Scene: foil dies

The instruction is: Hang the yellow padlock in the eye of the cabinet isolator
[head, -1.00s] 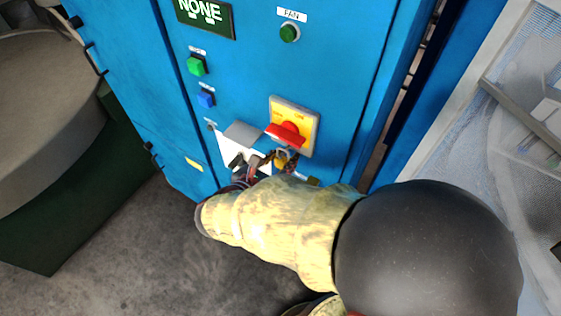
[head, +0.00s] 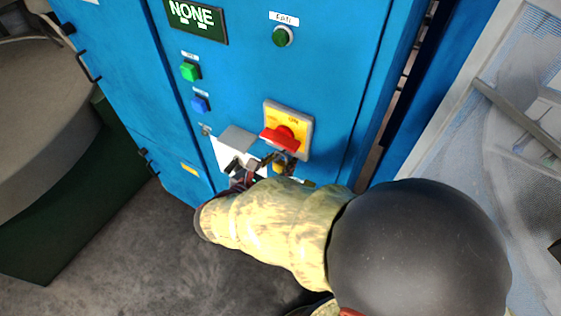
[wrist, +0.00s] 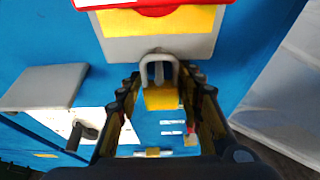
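The yellow padlock (wrist: 161,98) is upright below the isolator, its grey shackle (wrist: 158,58) over the lower edge of the isolator's grey plate (wrist: 120,48). A small grey part, probably the eye, shows inside the shackle; whether the shackle passes through it I cannot tell for sure. In the head view the isolator has a yellow face and a red handle (head: 281,138). My gripper (wrist: 162,82) is open, one finger on each side of the padlock, with blue cabinet showing in the gaps. In the head view my gripper (head: 270,162) and arm partly hide the padlock.
A grey hood (wrist: 45,86) over a white panel sits left of the isolator. Green (head: 190,71) and blue (head: 200,104) buttons are higher on the blue cabinet (head: 330,60). A mesh panel (head: 500,110) stands at the right. A dark green base is at the left.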

